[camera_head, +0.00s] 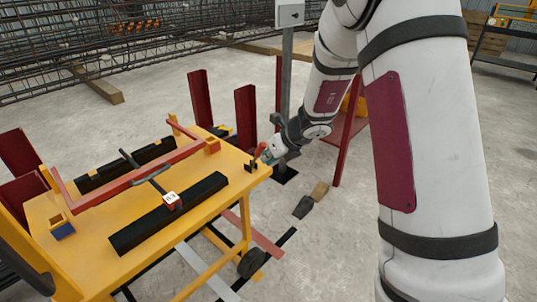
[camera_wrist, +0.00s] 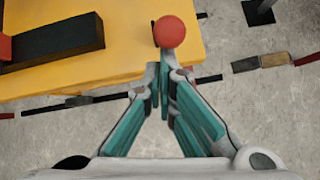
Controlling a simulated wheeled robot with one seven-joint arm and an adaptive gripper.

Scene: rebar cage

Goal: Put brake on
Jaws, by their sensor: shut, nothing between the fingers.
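The brake lever, with a round red knob (camera_wrist: 169,31), stands at the right corner of the yellow cart (camera_head: 232,172). Its red end (camera_head: 260,150) also shows in the head view, partly beside my gripper. My gripper (camera_wrist: 164,72) is shut and empty, with its teal fingers together. In the wrist view the fingertips lie just below the knob, near the cart's edge (camera_wrist: 205,50). In the head view my gripper (camera_head: 266,157) is close beside the lever. I cannot tell whether the fingertips touch it.
Black bars (camera_head: 168,214) and a red bent bar (camera_head: 135,178) lie on the cart top. A grey post (camera_head: 287,75) with a box stands behind my gripper. Small blocks (camera_head: 303,207) lie on the concrete floor. A rebar cage (camera_head: 120,40) is at the back. Floor right of the cart is mostly free.

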